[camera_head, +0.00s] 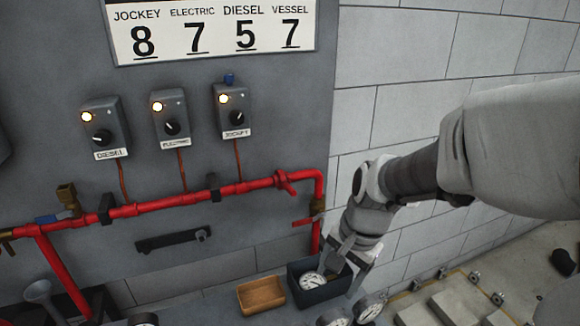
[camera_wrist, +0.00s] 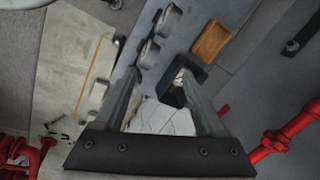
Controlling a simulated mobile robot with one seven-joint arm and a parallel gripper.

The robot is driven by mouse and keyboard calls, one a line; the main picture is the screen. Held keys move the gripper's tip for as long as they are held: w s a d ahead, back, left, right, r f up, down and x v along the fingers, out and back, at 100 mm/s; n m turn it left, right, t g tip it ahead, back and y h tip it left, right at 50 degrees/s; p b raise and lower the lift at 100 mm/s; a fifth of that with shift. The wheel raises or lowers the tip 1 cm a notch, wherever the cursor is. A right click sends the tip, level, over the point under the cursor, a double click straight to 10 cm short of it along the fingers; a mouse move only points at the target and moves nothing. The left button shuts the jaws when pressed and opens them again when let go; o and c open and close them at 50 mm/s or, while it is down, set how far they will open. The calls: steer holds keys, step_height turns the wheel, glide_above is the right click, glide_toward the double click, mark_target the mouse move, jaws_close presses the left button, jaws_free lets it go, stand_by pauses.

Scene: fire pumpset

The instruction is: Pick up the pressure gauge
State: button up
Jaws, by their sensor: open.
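A round, white-faced pressure gauge (camera_head: 313,280) lies in a dark open bin (camera_head: 330,291) on the ledge below the red pipe. In the wrist view, part of a white face (camera_wrist: 180,76) shows in the dark bin (camera_wrist: 197,75), partly hidden by a finger. More gauges stand at the bottom edge of the head view, two right of centre (camera_head: 370,307) and one at left (camera_head: 144,319); two round ones (camera_wrist: 150,52) also show in the wrist view. My gripper (camera_head: 348,262) is open and empty, over the bin's right side; its spread fingers (camera_wrist: 158,82) fill the wrist view's middle.
A shallow wooden tray (camera_head: 261,295) sits left of the bin. The red pipe (camera_head: 190,198) with a valve runs along the panel above. A white block wall (camera_head: 415,110) stands behind my arm. A black bracket (camera_head: 173,240) is on the panel.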

mark_target(333, 313)
steer(key=w+f+m, duration=0.1)
steer(key=f, duration=0.5)
steer(key=w+d+f+m+g+h+b, duration=0.1)
steer(key=f+m, duration=0.1)
steer(key=f, duration=0.4)
steer(key=w+f+m, duration=0.2)
steer(key=f, duration=0.5)
steer(key=shift+d+g+h, duration=0.2)
steer(key=shift+g+h, duration=0.1)
steer(key=shift+s+d+f+b, duration=0.15)
steer(key=shift+f+b, duration=0.8)
steer(key=shift+f, duration=1.7)
steer(key=shift+c, duration=0.3)
jaws_close()
